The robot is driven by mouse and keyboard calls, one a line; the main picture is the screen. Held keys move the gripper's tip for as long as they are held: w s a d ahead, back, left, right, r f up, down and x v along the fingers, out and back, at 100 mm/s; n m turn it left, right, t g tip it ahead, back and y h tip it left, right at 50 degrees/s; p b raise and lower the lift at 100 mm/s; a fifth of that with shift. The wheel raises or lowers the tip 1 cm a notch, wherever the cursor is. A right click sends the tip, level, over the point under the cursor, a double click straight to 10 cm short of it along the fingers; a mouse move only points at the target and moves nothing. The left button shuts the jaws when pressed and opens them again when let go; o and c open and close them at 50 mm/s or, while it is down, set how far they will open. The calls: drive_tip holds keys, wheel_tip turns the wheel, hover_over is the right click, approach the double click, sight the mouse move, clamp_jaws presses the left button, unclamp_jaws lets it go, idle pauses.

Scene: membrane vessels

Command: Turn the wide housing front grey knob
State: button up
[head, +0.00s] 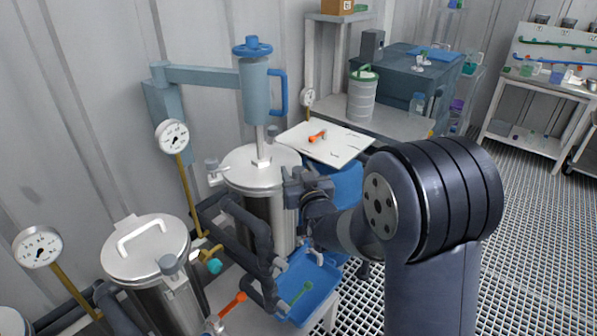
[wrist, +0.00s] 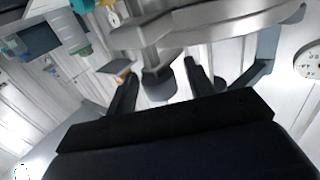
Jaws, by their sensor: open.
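The wide steel housing (head: 262,169) stands in the middle of the head view, with a flat lid and a central post. My gripper (head: 296,187) is at the right side of its lid rim, and its fingers are hard to make out there. In the wrist view my gripper (wrist: 160,76) is open, with one dark finger on each side. The front grey knob (wrist: 158,83) shows between the fingers, with visible gaps on both sides. It hangs on a steel clamp by the lid rim (wrist: 215,28). In the head view this knob is mostly hidden by my gripper.
A blue lift arm (head: 205,76) reaches over the housing. A second steel housing (head: 146,247) is at front left. Dark pipes (head: 256,232) run below my gripper. A white board (head: 334,148) and a blue tray (head: 318,287) are close by. Grated floor lies right.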

drive_tip(key=c, duration=0.9)
drive_tip(key=shift+c, duration=0.2)
